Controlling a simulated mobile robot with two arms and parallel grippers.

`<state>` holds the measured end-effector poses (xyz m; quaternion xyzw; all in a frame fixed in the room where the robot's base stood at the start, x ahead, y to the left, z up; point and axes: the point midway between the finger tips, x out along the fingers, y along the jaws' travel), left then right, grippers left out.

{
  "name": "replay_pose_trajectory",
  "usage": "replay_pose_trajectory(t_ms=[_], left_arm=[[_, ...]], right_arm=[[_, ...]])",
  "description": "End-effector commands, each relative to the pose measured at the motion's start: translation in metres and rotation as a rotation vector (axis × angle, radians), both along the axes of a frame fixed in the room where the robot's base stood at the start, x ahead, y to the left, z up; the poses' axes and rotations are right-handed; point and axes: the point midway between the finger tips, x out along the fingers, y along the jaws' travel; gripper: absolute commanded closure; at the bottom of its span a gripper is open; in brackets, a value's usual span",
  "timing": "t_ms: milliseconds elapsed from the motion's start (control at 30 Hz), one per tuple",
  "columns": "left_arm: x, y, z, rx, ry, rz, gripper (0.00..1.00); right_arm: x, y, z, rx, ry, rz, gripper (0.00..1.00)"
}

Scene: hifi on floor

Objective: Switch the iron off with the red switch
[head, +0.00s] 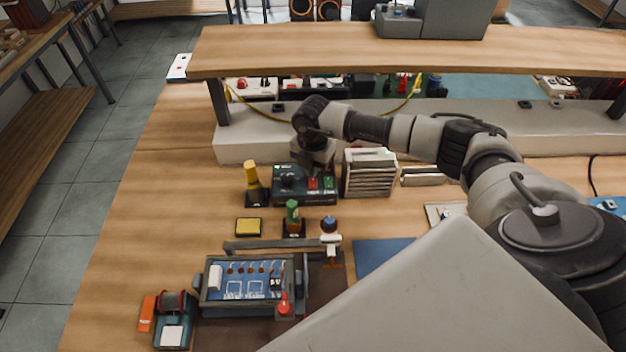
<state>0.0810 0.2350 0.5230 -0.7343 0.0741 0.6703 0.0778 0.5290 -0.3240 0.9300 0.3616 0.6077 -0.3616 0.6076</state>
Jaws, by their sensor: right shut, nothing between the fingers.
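The dark soldering station (290,196) stands on the wooden bench, with a small red switch (312,184) and a green switch (328,182) on its front. A yellow-handled tool (251,174), which looks like the iron, stands upright in a dark holder just left of the station. My right gripper (316,168) points down over the station's top, just above the red switch. It is shut and empty. Whether its fingertips touch the station I cannot tell. My left gripper is not in view.
A ribbed light box (369,174) stands close to the right of the station. In front are a yellow sponge tray (249,227), a green-topped bottle (292,214) and a circuit board in a frame (245,278). A raised shelf (420,48) runs behind my right arm.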

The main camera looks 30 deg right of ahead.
Motion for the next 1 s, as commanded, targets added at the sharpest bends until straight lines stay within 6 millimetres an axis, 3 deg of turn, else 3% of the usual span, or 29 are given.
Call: replay_pose_trajectory(t_ms=[1000], left_arm=[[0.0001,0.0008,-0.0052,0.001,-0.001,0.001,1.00]], right_arm=[[-0.0001,0.0000,-0.0073,0.000,0.000,0.000,1.00]])
